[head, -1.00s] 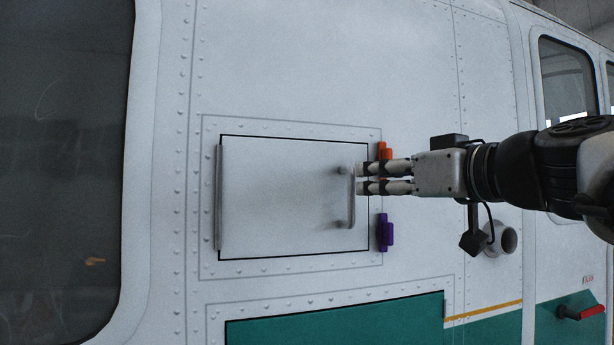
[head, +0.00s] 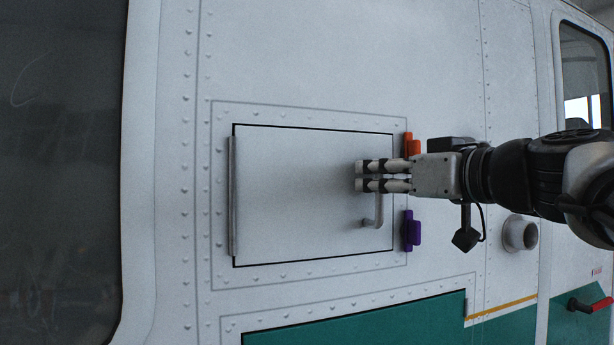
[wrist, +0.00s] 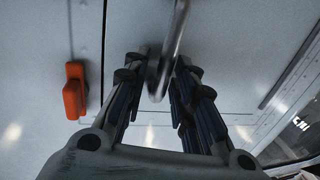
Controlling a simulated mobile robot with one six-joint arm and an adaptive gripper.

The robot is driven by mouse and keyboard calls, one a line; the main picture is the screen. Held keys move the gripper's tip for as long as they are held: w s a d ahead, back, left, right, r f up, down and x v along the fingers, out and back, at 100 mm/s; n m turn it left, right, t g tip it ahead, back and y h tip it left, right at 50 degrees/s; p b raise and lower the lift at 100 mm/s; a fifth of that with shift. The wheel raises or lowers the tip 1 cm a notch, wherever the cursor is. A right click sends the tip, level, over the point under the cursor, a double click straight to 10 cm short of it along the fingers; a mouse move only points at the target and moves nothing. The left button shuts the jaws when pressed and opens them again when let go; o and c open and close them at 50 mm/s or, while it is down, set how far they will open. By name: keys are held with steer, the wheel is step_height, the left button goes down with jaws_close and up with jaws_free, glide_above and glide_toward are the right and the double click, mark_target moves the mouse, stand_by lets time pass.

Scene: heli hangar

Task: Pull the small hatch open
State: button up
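The small hatch (head: 290,200) is a pale square panel with a black outline, a hinge strip on its left and a bar handle (head: 379,211) near its right edge. The hatch looks shut, flush in the helicopter's side. My gripper (head: 357,176) reaches in from the right, across the upper part of the handle, which its fingers hide in the head view. In the wrist view, the handle (wrist: 172,45) runs between the fingers of my gripper (wrist: 158,75). The fingers are apart, with a gap visible on each side of the bar.
An orange latch (head: 412,146) and a purple latch (head: 413,231) sit at the hatch's right edge; the orange one also shows in the wrist view (wrist: 74,92). A round pipe stub (head: 521,234) and a red-black handle (head: 590,304) stick out at the right.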

jaws_close()
stand_by(0.5)
